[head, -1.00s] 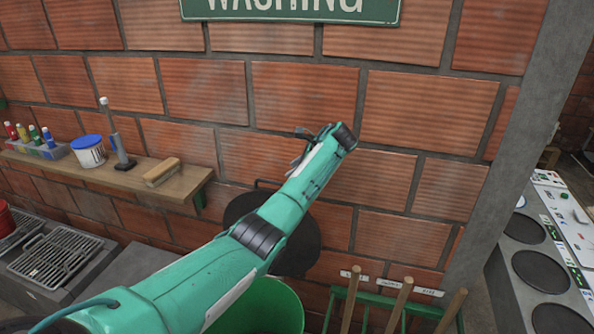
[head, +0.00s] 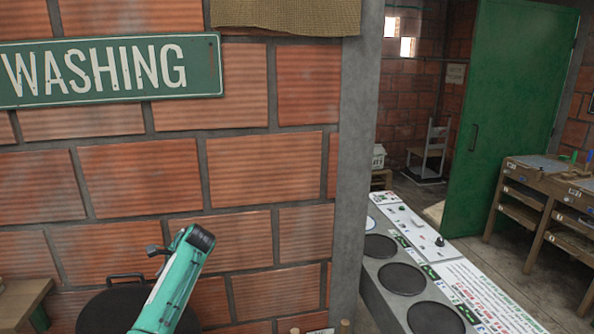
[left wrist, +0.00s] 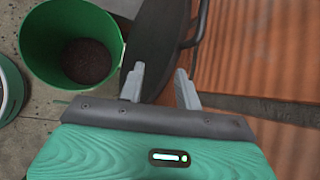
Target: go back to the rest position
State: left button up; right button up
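My left gripper (left wrist: 160,84) shows in the left wrist view with its two grey fingers apart and nothing between them. It is close to the brick wall (left wrist: 250,45), with a black round pan (left wrist: 155,40) beyond the fingers. In the head view my green left forearm (head: 172,290) rises at the lower left in front of the wall, and the fingers are mostly hidden behind it. My right gripper is in neither view.
A green bucket (left wrist: 35,45) with dark contents stands on the floor. A wooden shelf (head: 20,303) is at the left, and the WASHING sign (head: 110,72) hangs above. A counter with round black plates (head: 385,285), a green door (head: 515,110) and a wooden bench (head: 545,185) are at the right.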

pick_arm(q)
jog(key=s+d+f+n+t+h, duration=0.1)
jog(key=s+d+f+n, duration=0.15)
jog(key=s+f, duration=0.4)
jog(key=s+d+f+n+h, duration=0.1)
jog(key=s+d+f+h, duration=0.1)
jog(key=s+d+f, duration=0.4)
jog(key=s+d+f+n+t+h, duration=0.1)
jog(key=s+f, duration=0.4)
jog(key=s, duration=0.3)
jog(key=s+d+r+n+h, duration=0.2)
jog(key=s, duration=0.7)
jog(key=s+d+r+n+t+h, duration=0.1)
jog(key=s+d+n, duration=0.2)
jog(key=s, duration=0.6)
jog(key=s+d+r+n+h, duration=0.2)
jog(key=s, duration=0.8)
notch_tip(320, 180, down, 31)
jog(key=g, duration=0.1)
jog(key=s+a+f+g, duration=0.1)
jog(key=s+a+f, duration=0.2)
jog(key=s+f, duration=1.6)
jog(key=shift+f+g+y, duration=0.3)
jog(key=shift+f, duration=0.15)
